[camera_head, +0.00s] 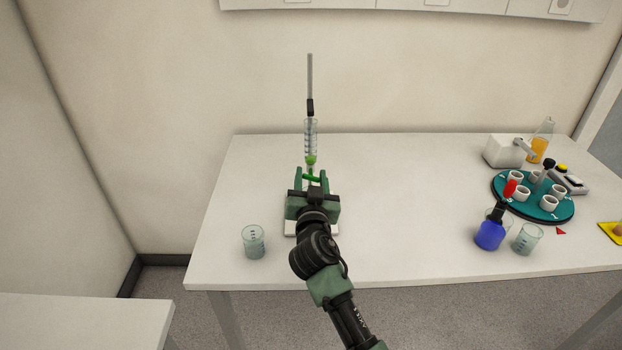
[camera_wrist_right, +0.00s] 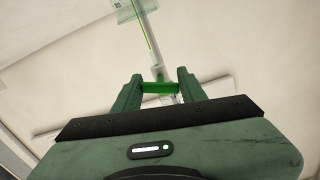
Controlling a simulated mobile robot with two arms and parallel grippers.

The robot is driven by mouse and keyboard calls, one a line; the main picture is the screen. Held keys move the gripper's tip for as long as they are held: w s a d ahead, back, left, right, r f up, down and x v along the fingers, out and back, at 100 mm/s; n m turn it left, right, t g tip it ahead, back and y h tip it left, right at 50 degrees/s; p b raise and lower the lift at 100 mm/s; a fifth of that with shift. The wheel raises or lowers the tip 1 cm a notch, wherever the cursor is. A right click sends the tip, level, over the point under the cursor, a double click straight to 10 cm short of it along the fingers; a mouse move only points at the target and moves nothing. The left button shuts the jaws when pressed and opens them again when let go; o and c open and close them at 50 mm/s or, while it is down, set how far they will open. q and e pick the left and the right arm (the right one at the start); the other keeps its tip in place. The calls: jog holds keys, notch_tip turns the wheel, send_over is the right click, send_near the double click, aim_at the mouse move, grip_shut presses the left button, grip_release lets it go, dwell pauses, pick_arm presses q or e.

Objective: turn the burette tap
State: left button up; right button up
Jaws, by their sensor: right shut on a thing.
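The burette (camera_head: 311,133) stands upright on its stand rod (camera_head: 310,75) at the middle of the table; its lower part also shows in the right wrist view (camera_wrist_right: 156,62). The green tap handle (camera_wrist_right: 158,87) lies crosswise between the fingers of my right gripper (camera_wrist_right: 160,88), which is shut on it. In the head view the right gripper (camera_head: 312,178) points away from me, in front of the burette's lower end. It hides part of the stand's white base (camera_head: 290,229). My left gripper is in neither view.
A glass beaker (camera_head: 253,242) stands left of my right arm. The table (camera_head: 400,180) between is clear.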

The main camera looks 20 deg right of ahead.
jog(key=shift+n, duration=2.2)
jog(key=o, duration=1.4)
jog(key=shift+c, duration=0.2)
jog(key=b+v, duration=0.2)
jog(key=v, duration=0.6)
